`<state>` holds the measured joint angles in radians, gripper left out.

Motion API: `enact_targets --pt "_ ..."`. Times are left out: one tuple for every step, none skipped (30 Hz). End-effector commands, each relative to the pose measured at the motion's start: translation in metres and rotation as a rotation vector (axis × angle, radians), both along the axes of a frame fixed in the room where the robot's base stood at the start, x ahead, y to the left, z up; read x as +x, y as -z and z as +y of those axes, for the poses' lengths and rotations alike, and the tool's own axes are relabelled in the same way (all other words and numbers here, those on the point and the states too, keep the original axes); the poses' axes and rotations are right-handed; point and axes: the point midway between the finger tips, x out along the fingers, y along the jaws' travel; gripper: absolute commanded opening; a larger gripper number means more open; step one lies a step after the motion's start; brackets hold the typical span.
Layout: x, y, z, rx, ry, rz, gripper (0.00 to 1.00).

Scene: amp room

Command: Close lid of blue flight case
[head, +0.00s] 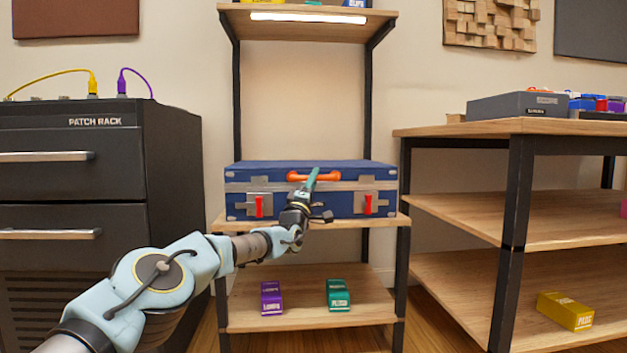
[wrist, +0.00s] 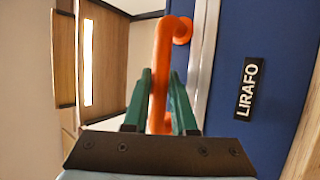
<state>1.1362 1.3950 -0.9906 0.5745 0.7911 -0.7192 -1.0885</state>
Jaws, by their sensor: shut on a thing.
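The blue flight case (head: 275,208) sits on the middle shelf board, its front facing me. Its lid (head: 262,167) looks down on the body, with a pale metal band along the front; I cannot tell whether a thin gap is left. An orange handle (head: 330,178) is at the front centre, and it also shows in the wrist view (wrist: 163,50). My gripper (head: 313,174) is shut on the handle, with the green fingers (wrist: 161,75) on either side of it. Two red latches (head: 259,206) (head: 368,204) show on the front. The wrist view shows blue case surface with a LIRAFO label (wrist: 247,88).
A dark patch rack (head: 90,150) with drawers stands at left. A wooden table (head: 460,128) with lower shelves stands at right. A lit shelf (head: 308,17) is above, with open space between.

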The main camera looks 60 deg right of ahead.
Motion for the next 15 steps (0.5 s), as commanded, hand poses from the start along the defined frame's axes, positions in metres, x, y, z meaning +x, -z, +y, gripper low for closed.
enact_targets --pt "-0.0006 0.0074 -0.001 0.009 0.002 0.001 0.0" --pt "-0.0006 0.0079 -0.0011 0.01 0.002 0.001 0.0" --pt "-0.0006 0.0086 -0.0012 0.011 0.002 0.001 0.0" --pt "-0.0006 0.0089 -0.0013 0.011 0.003 0.002 0.0" --pt "-0.0006 0.0093 -0.0013 0.012 0.003 0.002 0.0" --pt "-0.0007 0.0099 -0.0014 0.013 0.003 0.002 0.0" --pt "-0.0007 0.0103 -0.0014 0.013 0.003 0.002 0.27" --pt "-0.0007 0.0106 -0.0015 0.014 0.003 0.002 0.3" --pt "-0.0008 0.0107 -0.0016 0.014 0.003 0.002 0.35" --pt "-0.0007 0.0105 -0.0016 0.014 0.003 0.002 0.38" --pt "-0.0007 0.0103 -0.0016 0.014 0.003 0.002 0.42" --pt "-0.0007 0.01 -0.0015 0.014 0.003 0.002 0.46" --pt "-0.0006 0.0096 -0.0015 0.013 0.003 0.002 0.5" --pt "-0.0006 0.0093 -0.0014 0.013 0.003 0.002 0.53" --pt "-0.0006 0.0088 -0.0014 0.013 0.003 0.002 0.55"
